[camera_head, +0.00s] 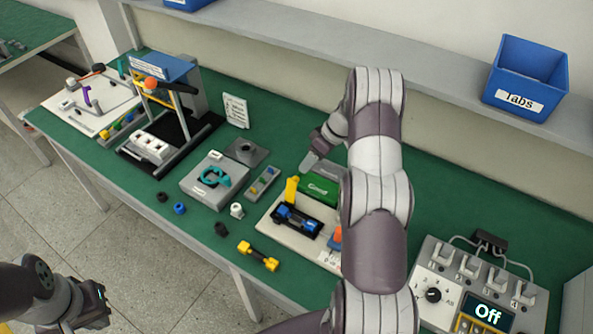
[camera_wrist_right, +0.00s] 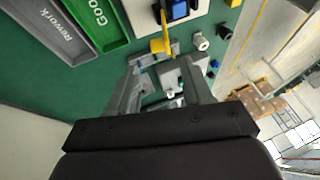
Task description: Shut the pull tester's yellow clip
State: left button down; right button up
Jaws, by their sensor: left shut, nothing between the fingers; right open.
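The pull tester (camera_head: 298,220) is a blue and black device on a pale board, right of the middle in the head view. Its yellow clip (camera_head: 291,189) stands upright at the back left end. In the right wrist view the yellow clip (camera_wrist_right: 161,45) shows just beyond and between my fingertips. My right gripper (camera_head: 310,160) is open, behind the clip in the head view; its fingers (camera_wrist_right: 163,62) appear empty, and I cannot tell if they touch the clip. My left gripper (camera_head: 103,300) is shut and empty at the lower left, off the table's front edge.
A green bin (camera_head: 318,190) and a grey bin (camera_wrist_right: 50,35) lie beside the tester. My right arm hides part of the board's right side. A yellow and black part (camera_head: 258,256) lies in front. A switch box (camera_head: 480,285) reading Off stands at the right.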

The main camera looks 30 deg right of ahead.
aim_at(295, 177)
jog(key=p+x, duration=0.1)
jog(key=x, duration=0.2)
jog(key=w+x, duration=0.1)
jog(key=x, duration=0.2)
jog(key=shift+w+a+f+p, duration=0.15)
jog(key=shift+w+f+p, duration=0.05)
jog(key=shift+p, duration=0.2)
jog(key=shift+s+a+f, duration=0.2)
jog(key=shift+s+f, duration=0.1)
jog(key=shift+f, duration=0.35)
jog(key=shift+w+a+f, duration=0.1)
jog(key=shift+w+f, duration=0.1)
jog(key=shift+w, duration=0.15)
jog(key=shift+c, duration=0.3)
jog(key=shift+r, duration=0.1)
grip_shut()
pick_arm(q)
jog(key=r, duration=0.1)
jog(key=w+r, duration=0.1)
jog(key=shift+a+r, duration=0.15)
jog(key=shift+r, duration=0.15)
